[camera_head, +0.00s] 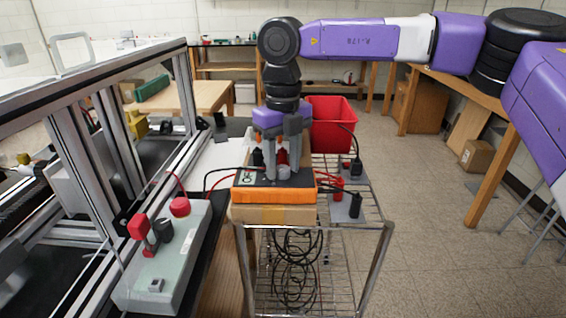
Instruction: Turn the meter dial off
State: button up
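The meter (275,194) has an orange body and a dark grey top face. It lies on a cardboard box on the wire cart. A round grey dial (284,173) stands on its top face. My gripper (283,168) points straight down over the meter. Its two grey fingers are apart, one on each side of the dial, with the tips close to the top face. I cannot tell whether either finger touches the dial. Red and black plugs show behind and between the fingers, and they are partly hidden by them. The dial's markings are too small to read.
The cardboard box (273,215) lies under the meter. Red and black leads run from the meter to both sides. A red bin (331,124) stands behind on the cart. A pale box with red and black knobs (163,265) and an aluminium frame (110,145) stand left.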

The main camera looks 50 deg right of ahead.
aim_at(283, 169)
jog(key=shift+o, duration=0.3)
notch_tip(283, 169, up, 8)
jog(key=shift+f, duration=0.1)
dwell(0.4)
dwell(0.4)
